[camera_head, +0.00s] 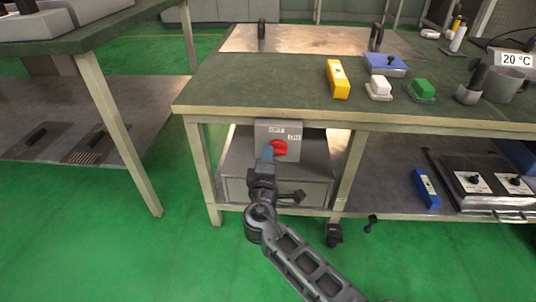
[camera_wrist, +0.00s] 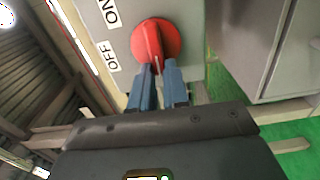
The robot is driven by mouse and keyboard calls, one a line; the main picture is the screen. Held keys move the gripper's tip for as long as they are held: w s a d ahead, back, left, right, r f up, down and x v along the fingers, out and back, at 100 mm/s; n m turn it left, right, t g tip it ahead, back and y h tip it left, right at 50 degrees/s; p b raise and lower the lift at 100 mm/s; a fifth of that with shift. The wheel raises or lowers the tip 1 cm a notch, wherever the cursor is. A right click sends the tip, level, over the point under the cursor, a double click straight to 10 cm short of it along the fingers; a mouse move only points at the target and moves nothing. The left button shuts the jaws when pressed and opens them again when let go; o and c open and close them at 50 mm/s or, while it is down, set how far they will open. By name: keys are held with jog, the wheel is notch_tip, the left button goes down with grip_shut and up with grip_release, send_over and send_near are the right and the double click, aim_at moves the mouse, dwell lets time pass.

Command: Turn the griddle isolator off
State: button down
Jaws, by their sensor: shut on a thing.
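The isolator is a grey box (camera_head: 262,130) under the front edge of the green-topped table, with a red rotary knob (camera_head: 279,148) on its face. OFF and ON labels sit above the knob, ON further right. My gripper (camera_head: 267,154) reaches the knob from the front left. In the wrist view, my gripper's blue fingertips (camera_wrist: 158,70) are shut on the raised grip of the red knob (camera_wrist: 154,38), one on each side. The grip runs roughly up and down in that picture, with both labels to its left. Which label the knob points to is unclear.
A grey cabinet (camera_head: 300,190) stands on the shelf below the box. Table legs flank the space. A hob (camera_head: 480,185) and blue block (camera_head: 426,188) are on the lower shelf.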

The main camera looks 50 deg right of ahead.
jog(key=shift+f+n, duration=0.15)
jog(key=shift+n, duration=0.15)
jog(key=c, duration=1.1)
grip_release()
jog(key=shift+a, duration=0.1)
jog(key=p+v, duration=0.1)
jog(key=v, duration=0.6)
jog(key=shift+s+a+p, duration=0.25)
jog(key=shift+p, duration=0.1)
